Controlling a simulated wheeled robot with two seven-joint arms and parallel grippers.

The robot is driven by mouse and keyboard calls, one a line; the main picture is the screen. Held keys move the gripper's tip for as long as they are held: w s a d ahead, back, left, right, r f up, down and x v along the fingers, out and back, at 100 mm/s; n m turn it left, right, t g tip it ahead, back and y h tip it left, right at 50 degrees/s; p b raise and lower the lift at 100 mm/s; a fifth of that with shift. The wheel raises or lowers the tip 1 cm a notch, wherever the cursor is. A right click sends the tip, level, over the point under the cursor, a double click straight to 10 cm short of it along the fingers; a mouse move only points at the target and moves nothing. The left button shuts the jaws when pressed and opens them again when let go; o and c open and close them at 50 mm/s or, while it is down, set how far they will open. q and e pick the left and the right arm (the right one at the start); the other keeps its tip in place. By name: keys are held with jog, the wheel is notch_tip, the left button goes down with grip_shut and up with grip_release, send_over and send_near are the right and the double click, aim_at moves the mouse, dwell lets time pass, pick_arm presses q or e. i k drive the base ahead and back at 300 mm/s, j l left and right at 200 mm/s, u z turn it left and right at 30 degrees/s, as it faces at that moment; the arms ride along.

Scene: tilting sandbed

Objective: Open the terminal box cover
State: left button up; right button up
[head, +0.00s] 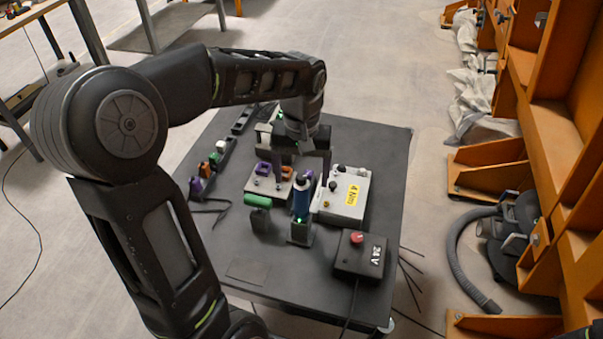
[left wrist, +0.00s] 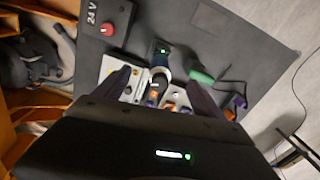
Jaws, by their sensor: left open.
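A light-coloured box or plate with purple and orange parts (head: 262,186) sits mid-table. It may be the terminal box. It is partly hidden by my arm, and I cannot make out its cover clearly. My left gripper (head: 303,163) points down above the table, by the right side of these parts and near the top of a blue cylindrical tool (head: 302,192). In the left wrist view my left gripper (left wrist: 160,90) has its fingers wide apart, with the blue tool and the purple and orange parts seen between them. Nothing is clearly held. My right gripper is out of view.
A white box with a yellow label (head: 346,194) stands right of the blue tool. A dark 24 V box with a red knob (head: 361,254) is at the front right. A green-handled tool (head: 257,203) stands left. The table's front left (head: 215,250) is mostly clear.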

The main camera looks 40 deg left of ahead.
aim_at(347, 194)
jog(key=k, duration=1)
